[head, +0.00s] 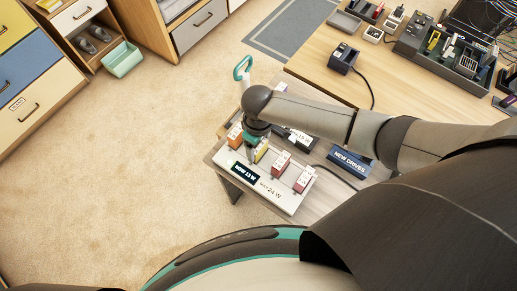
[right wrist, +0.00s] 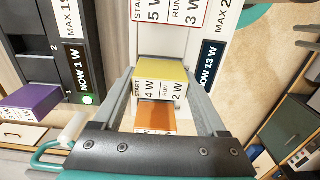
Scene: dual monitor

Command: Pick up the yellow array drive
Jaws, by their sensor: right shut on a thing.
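The yellow array drive (right wrist: 162,71) sits between the two fingers of my right gripper (right wrist: 161,84) in the right wrist view, with its label reading START 4 W, RUN 2 W. The fingers are shut on its sides. In the head view the gripper (head: 252,148) points down at the white array (head: 262,188), and the yellow drive (head: 262,152) shows just beside the fingertips. I cannot tell whether the drive is still seated or lifted. The array's display reads NOW 13 W. My left gripper is not in view.
An orange drive (head: 235,134) and red drives (head: 281,163) stand close by on the array. A purple drive (right wrist: 30,102) is near a dark unit reading NOW 1 W. A NEW DRIVES box (head: 351,161) lies right. The floor left of the table is clear.

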